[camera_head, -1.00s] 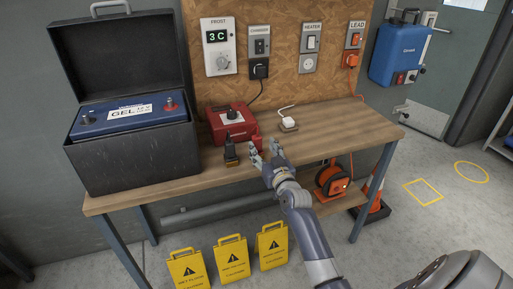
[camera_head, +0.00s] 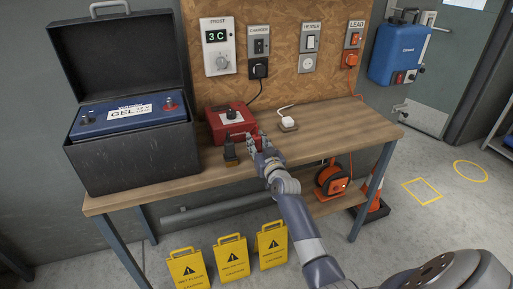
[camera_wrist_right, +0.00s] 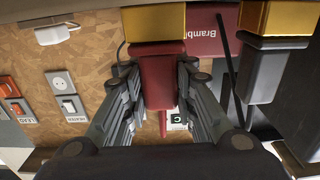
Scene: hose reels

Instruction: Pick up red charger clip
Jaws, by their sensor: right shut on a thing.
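The red charger clip (camera_wrist_right: 158,85) is upright between the fingers of my right gripper (camera_wrist_right: 157,88) in the right wrist view. Both fingers close on its sides, and its brass-coloured end (camera_wrist_right: 153,22) sticks out past them. In the head view my right gripper (camera_head: 263,143) is at the front of the red charger box (camera_head: 222,119) and hides most of the clip. A black clip (camera_head: 230,150) with a brass-coloured end stands on the bench, left of the gripper; it also shows in the right wrist view (camera_wrist_right: 276,73). My left gripper is out of view.
The wooden bench (camera_head: 340,137) holds an open black case (camera_head: 130,160) with a blue battery (camera_head: 120,117) at left. A white plug (camera_head: 287,124) lies right of the charger. Yellow caution signs (camera_head: 232,258) stand on the floor in front.

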